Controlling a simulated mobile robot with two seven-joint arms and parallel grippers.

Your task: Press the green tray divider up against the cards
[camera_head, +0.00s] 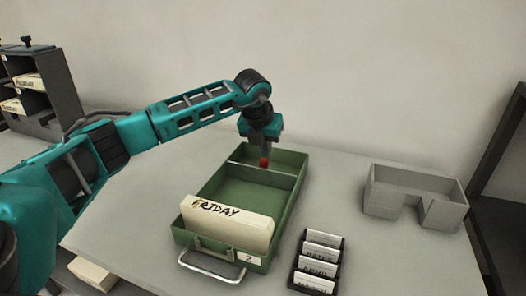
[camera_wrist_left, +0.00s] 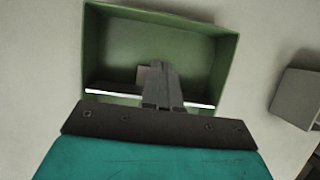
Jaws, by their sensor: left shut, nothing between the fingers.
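The green tray (camera_head: 250,193) stands on the table in the middle of the head view. Its divider (camera_head: 284,178) crosses it near the back, and its pale top edge also shows in the wrist view (camera_wrist_left: 206,102). The cards (camera_head: 228,226), a block whose front reads FRIDAY, stand at the tray's front end by the handle, with bare tray floor between them and the divider. My right gripper is not in view.
A black holder with several labelled cards (camera_head: 319,258) stands right of the tray. A grey notched box (camera_head: 412,198) is farther right. A dark shelf (camera_head: 38,85) with labelled blocks is at the back left. A pale block (camera_head: 92,273) lies at the lower left.

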